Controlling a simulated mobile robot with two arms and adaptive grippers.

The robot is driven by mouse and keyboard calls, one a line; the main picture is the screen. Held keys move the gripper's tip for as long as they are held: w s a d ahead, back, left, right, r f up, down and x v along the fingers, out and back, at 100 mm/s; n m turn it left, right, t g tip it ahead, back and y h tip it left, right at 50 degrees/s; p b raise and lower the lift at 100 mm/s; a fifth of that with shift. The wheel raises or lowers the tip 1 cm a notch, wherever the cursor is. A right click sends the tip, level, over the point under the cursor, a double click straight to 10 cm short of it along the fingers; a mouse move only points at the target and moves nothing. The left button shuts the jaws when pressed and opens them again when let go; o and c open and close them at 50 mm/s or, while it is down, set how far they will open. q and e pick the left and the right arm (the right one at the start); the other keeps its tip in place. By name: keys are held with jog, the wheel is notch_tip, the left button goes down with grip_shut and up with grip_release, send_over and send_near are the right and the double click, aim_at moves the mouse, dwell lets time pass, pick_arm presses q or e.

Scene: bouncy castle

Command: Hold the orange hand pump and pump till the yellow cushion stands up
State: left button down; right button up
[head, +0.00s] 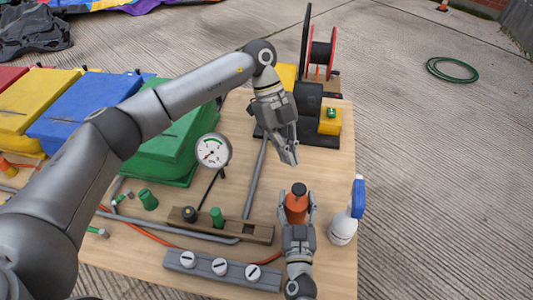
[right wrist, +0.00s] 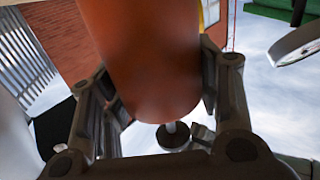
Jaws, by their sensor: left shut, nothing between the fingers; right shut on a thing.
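The orange hand pump (head: 297,203) stands at the right part of the wooden table, with a dark top. My right gripper (head: 298,212) is shut on its body, one finger on each side. In the right wrist view the pump's orange body (right wrist: 150,55) fills the space between the fingers, with a thin rod and dark disc (right wrist: 173,137) beyond its end. My left gripper (head: 291,158) is shut and empty, above the table behind the pump and apart from it. A yellow block-like shape (head: 35,100), which looks like the cushion, lies low at the left between red and blue ones.
A pressure gauge (head: 212,150), a wooden block with knobs (head: 245,229) and a grey three-knob bar (head: 222,269) are left of the pump. A spray bottle (head: 344,225) stands close on its right. A black blower (head: 308,105) is behind. A green box-like shape (head: 165,150) is under my left arm.

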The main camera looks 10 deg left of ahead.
pick_arm(q)
jog(key=s+a+r+n+t+h, duration=0.1)
jog(key=a+n+t+h, duration=0.3)
jog(key=a+n+h, duration=0.4)
jog(key=shift+s+r+n+h, duration=0.4)
jog(key=shift+s+n+h, duration=0.25)
jog(key=shift+h, duration=0.75)
jog(key=d+f, duration=0.2)
jog(key=d, duration=0.1)
jog(key=d+f, duration=0.2)
jog(key=d, duration=0.1)
jog(key=d+f, duration=0.2)
jog(key=d, duration=0.1)
jog(key=shift+s+d+f, duration=0.1)
jog(key=shift+d+f, duration=0.1)
jog(key=shift+d, duration=0.15)
jog(key=shift+f, duration=0.1)
